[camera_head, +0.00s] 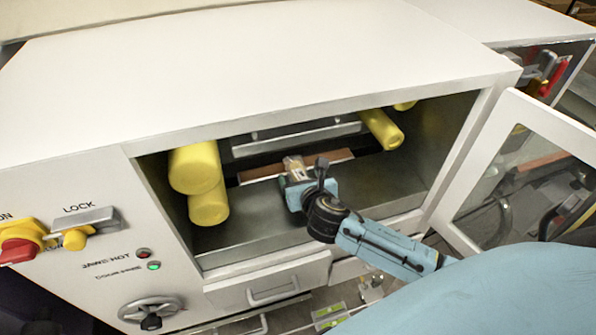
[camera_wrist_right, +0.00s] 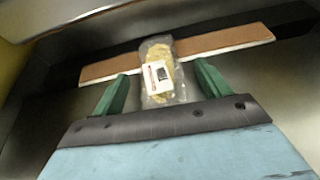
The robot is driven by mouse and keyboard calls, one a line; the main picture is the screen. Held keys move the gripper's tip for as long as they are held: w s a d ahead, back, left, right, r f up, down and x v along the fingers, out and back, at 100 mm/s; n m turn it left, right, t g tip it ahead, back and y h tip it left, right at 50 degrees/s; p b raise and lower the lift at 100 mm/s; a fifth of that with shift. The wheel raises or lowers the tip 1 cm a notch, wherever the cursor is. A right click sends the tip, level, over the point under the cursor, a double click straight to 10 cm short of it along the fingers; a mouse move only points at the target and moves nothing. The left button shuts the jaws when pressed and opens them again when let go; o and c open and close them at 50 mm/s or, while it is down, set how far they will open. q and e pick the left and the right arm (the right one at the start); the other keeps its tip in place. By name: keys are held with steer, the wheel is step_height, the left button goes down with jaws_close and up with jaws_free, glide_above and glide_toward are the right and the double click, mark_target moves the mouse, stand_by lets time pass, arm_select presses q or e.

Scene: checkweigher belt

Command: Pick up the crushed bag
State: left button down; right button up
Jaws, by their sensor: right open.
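The crushed bag (camera_wrist_right: 159,72) is a clear bag with yellowish contents and a white label. In the right wrist view it lies across the brown strip, between and just ahead of the two green fingertips. In the head view the bag (camera_head: 293,165) shows small at the tip of my right gripper (camera_head: 296,178), inside the open machine cavity. My right gripper also shows in the right wrist view (camera_wrist_right: 160,88); its fingers are open, one on each side of the bag's near end. Whether a finger touches the bag cannot be told. My left gripper is not in view.
The brown strip (camera_wrist_right: 220,41) runs under the bag. The cavity's top edge is close above my arm. The open windowed door (camera_head: 478,150) is at the right.

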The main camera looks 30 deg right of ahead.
steer(key=shift+x, duration=0.9)
steer(key=c, duration=1.1)
steer(key=shift+r, duration=0.1)
